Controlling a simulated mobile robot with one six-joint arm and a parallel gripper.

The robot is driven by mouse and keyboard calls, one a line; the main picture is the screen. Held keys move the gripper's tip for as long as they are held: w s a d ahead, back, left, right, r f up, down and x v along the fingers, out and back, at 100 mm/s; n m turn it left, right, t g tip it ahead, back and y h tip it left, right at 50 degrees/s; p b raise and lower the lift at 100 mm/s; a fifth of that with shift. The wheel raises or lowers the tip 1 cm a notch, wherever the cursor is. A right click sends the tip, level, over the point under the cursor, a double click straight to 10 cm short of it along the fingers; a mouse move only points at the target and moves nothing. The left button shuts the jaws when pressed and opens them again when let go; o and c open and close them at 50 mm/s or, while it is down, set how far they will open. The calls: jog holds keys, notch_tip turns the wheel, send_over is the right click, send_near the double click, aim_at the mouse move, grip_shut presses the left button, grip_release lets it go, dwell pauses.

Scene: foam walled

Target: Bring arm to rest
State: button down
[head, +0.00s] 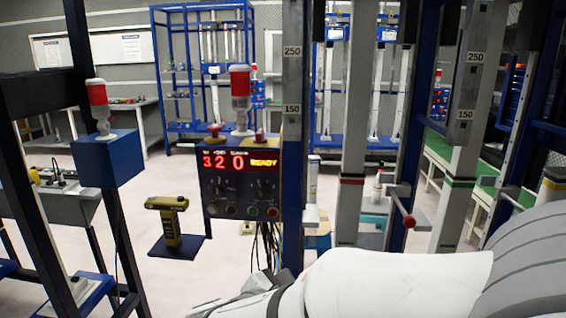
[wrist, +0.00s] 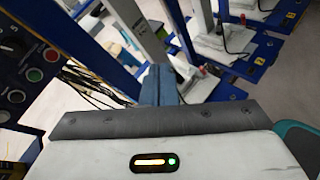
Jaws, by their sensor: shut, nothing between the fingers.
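My arm, a white and grey body, reaches in from the lower right of the head view, lying low in front of the posts. My gripper (wrist: 160,84) shows in the wrist view as narrow blue-grey fingers shut together beyond a dark bar and a white housing with an orange and a green light. Nothing is held in it. In the head view the far end of my arm is low at the centre, partly cut by the lower edge, and its fingers are hard to make out.
A control box (head: 238,186) reading "320 READY" is mounted on a blue post (head: 291,130) close to my arm's end. Cables (wrist: 88,88) hang below it. Grey posts (head: 352,130) with a red-knobbed lever (head: 407,219) stand behind my arm. A yellow device (head: 170,225) stands on the floor, left.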

jog(key=s+d+r+m+g+y+p, duration=0.1)
jog(key=s+d+m+g+p, duration=0.15)
jog(key=d+m+g, duration=0.2)
jog(key=s+d+r+m+g+p, duration=0.1)
jog(key=s+d+m+g+p, duration=0.15)
jog(key=d+m, duration=0.3)
jog(key=s+d+r+m+y+p, duration=0.2)
jog(key=s+r+m+y+p, duration=0.2)
jog(key=m, duration=0.9)
jog(key=s+y+p, duration=0.1)
jog(key=s+y, duration=0.1)
jog(key=y, duration=0.1)
jog(key=shift+r+m+g+y, duration=0.35)
jog(key=shift+m+g+y, duration=0.05)
dwell(0.9)
